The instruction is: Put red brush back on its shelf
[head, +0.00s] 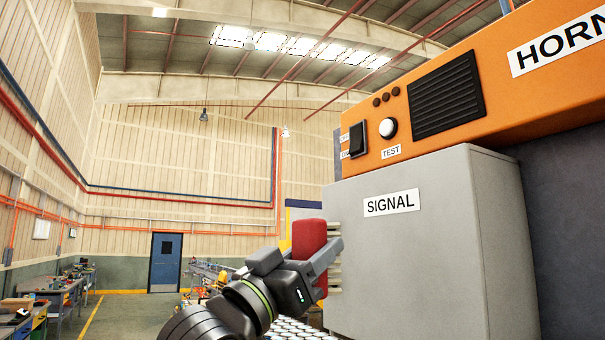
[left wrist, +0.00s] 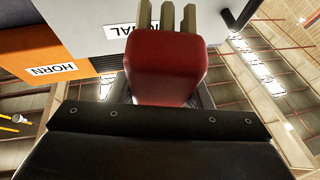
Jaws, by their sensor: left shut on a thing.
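The red brush (head: 307,238) is in the jaws of my left gripper (head: 318,262), near the middle of the head view. Its pale bristles (head: 335,270) point right, toward the grey SIGNAL cabinet (head: 420,245); I cannot tell whether they touch it. In the left wrist view the red brush (left wrist: 165,65) fills the centre, with its bristles (left wrist: 165,15) at the top edge. My left gripper is shut on the brush. No shelf can be made out clearly. My right gripper is not in view.
An orange panel (head: 500,75) marked HORN, with a switch, white button and dark grille, sits above the cabinet. Workbenches (head: 50,295) stand far left, and a blue door (head: 165,262) is at the back. The space left of my gripper is open.

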